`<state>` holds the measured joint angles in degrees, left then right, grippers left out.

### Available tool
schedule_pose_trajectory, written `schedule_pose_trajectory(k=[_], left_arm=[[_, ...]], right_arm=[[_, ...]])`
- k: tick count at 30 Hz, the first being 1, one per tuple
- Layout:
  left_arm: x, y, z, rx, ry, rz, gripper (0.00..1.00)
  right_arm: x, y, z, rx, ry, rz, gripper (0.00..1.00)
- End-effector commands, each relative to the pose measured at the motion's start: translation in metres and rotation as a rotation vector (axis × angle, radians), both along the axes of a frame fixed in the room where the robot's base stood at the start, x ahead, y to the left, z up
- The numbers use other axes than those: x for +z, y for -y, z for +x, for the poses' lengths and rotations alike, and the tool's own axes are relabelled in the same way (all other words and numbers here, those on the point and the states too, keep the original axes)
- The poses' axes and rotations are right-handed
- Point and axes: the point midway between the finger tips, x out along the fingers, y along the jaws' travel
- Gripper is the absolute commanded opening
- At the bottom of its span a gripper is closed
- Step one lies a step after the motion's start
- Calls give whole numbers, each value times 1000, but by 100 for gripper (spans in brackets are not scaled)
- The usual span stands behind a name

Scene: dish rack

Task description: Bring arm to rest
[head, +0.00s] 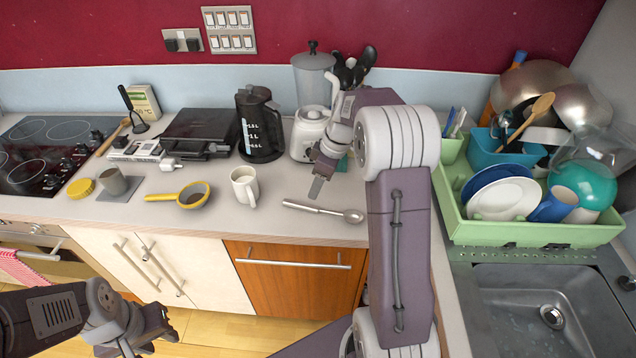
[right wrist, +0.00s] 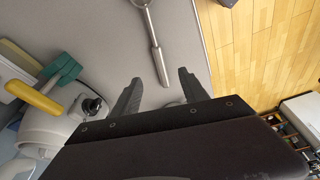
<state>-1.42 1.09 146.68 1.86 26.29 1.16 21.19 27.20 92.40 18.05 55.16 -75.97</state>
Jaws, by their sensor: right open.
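My right arm reaches up and over the counter (head: 270,225) in the head view. A metal spoon (head: 322,210) lies on the counter in front of this gripper. Its handle (right wrist: 158,60) shows in the right wrist view, beyond the fingertips. My left gripper (head: 155,330) is low at the bottom left, in front of the cabinets; its jaw opening is unclear.
A white mug (head: 244,187), a yellow-handled strainer (head: 190,196) and a black kettle (head: 260,125) stand left of the right gripper. The blender (head: 314,80) is close behind it. A green dish rack (head: 530,232) with dishes and a sink (head: 540,300) are at right.

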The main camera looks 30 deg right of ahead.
Motion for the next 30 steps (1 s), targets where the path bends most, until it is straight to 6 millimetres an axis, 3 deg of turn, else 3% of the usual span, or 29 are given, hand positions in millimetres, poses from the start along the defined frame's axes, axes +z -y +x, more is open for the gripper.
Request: schedule_pose_trajectory(k=[10, 13, 15, 18, 21, 24, 27, 30], left_arm=[[0, 0, 0, 0, 0, 0, 36], [0, 0, 0, 0, 0, 0, 36], [0, 0, 0, 0, 0, 0, 36], [0, 0, 0, 0, 0, 0, 36], [0, 0, 0, 0, 0, 0, 36], [0, 0, 0, 0, 0, 0, 36], [0, 0, 0, 0, 0, 0, 36], [0, 0, 0, 0, 0, 0, 36]], right_arm=[[0, -1, 0, 3, 0, 0, 52], [10, -18, 6, 44, 22, -8, 52], [23, -44, 2, 103, 38, -14, 52], [19, -88, -39, 188, -5, -35, 52], [3, -111, -87, 112, -66, -62, 52], [-22, -119, -140, -79, -129, -92, 52], [-47, -113, -184, -353, -177, -105, 52], [-62, -106, -200, -595, -195, -94, 52]])
